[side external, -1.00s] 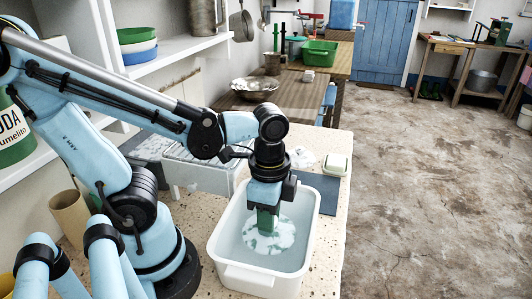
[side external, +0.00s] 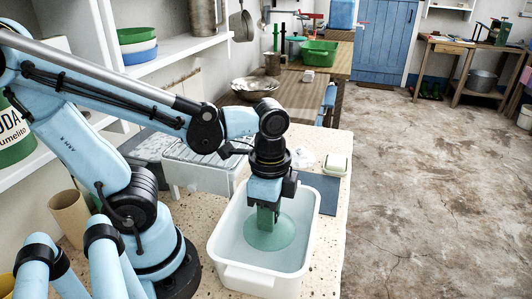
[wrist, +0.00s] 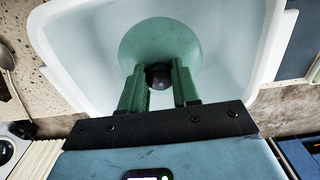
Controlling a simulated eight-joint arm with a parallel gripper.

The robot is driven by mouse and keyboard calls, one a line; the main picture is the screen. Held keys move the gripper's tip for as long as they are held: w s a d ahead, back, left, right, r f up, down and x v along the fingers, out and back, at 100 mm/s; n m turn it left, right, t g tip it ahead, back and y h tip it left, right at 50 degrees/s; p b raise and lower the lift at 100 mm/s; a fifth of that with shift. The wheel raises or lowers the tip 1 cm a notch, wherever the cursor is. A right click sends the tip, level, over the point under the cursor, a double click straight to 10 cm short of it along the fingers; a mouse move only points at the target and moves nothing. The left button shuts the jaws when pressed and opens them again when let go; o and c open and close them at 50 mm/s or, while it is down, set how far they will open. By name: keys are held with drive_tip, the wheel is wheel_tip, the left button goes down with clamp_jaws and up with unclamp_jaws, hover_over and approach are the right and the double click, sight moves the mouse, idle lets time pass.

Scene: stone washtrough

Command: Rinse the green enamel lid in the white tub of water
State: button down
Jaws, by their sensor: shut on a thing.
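The white tub (side external: 217,252) of water stands on the speckled stone counter. The round green enamel lid (side external: 283,236) is down inside it and looks pale, as if under the water surface. No white suds show on it. The lid (wrist: 160,42) also shows in the wrist view, plain green, with a black knob (wrist: 158,76) at its near side. My gripper (side external: 267,225) points down into the tub, its green fingers shut on that knob. The fingers (wrist: 158,86) stand either side of the knob in the wrist view. The lid's underside is hidden.
A dark blue mat (side external: 327,193) lies right behind the tub. A soap dish (side external: 337,165) stands at the counter's right edge. A white drainer (side external: 205,168) is behind the tub to the left. A spoon (wrist: 8,75) lies left of the tub in the wrist view.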

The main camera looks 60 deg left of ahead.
drive_tip(key=shift+r, duration=3.15)
drive_tip(key=shift+r, duration=0.1)
wheel_tip(320, 180, up, 4)
drive_tip(key=shift+f, duration=0.1)
